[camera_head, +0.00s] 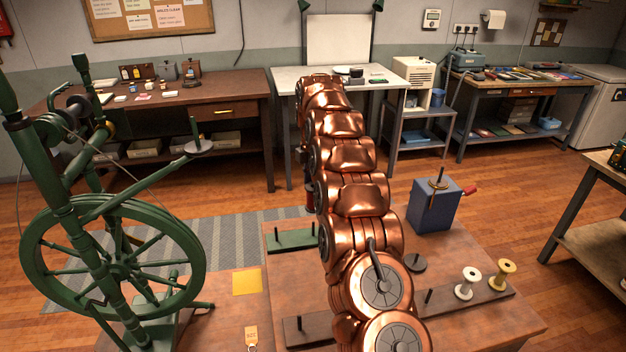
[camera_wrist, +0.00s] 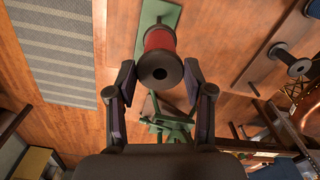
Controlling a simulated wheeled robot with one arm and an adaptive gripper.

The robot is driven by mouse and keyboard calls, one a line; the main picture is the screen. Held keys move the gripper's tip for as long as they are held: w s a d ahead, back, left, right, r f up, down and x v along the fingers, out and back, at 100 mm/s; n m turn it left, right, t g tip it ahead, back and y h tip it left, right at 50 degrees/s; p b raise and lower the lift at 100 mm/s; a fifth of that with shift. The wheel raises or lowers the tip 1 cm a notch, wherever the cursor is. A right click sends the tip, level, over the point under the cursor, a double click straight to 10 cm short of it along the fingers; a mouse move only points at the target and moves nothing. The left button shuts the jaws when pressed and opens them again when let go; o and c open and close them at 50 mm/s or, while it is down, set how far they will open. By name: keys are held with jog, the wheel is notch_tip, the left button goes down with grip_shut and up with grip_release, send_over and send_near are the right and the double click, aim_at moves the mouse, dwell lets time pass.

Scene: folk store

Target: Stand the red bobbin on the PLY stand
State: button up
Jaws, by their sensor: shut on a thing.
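The red bobbin (camera_wrist: 158,40) has dark end flanges and sits between the fingertips of my gripper (camera_wrist: 160,68), which is shut on it. Its near flange, with a dark centre hole, faces the wrist camera. In the head view only a red sliver of the bobbin (camera_head: 309,196) shows behind my copper arm, and my gripper is hidden there. A green stand (camera_head: 297,240) with an upright dark peg lies on the brown table below and left of the bobbin. It shows in the wrist view (camera_wrist: 172,14) behind the bobbin. I cannot read a PLY label.
A dark stand (camera_head: 305,330) with a peg is at the table's front. A dark rail (camera_head: 490,303) carries a white spool (camera_head: 468,282) and a yellow spool (camera_head: 503,274). A blue box (camera_head: 434,206) with a rod stands behind. A green spinning wheel (camera_head: 110,262) is at left.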

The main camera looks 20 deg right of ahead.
aim_at(313, 211)
jog(key=shift+w+f+n+b, duration=0.1)
jog(key=shift+f+n+b, duration=0.2)
jog(key=shift+f+b, duration=1.05)
jog(key=shift+d+f+p, duration=0.1)
jog(key=shift+f+p, duration=0.2)
jog(key=shift+f, duration=0.5)
jog(key=shift+f+b, duration=1.25)
jog(key=shift+f, duration=2.25)
jog(key=o, duration=0.9)
jog(key=shift+r, duration=0.15)
